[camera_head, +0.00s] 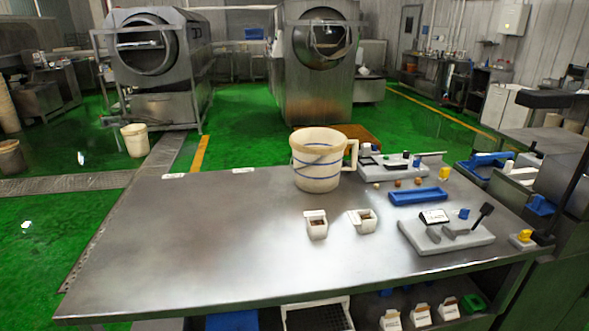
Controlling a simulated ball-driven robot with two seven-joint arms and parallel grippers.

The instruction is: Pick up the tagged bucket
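A cream bucket (316,172) with blue stripes and a side handle stands upright near the far edge of the steel table (200,240). Its handle points right, and I cannot make out a tag on it. A plain cream bucket (135,143) stands on the green floor at left. A brownish bucket (11,160) stands at the far left edge. Neither of my grippers shows in the head view.
Two small white boxes (316,226) sit mid-table. A blue tray (418,196), white boards (446,236) with tools and small round items lie at right. Two large steel drums (145,45) stand behind on the floor.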

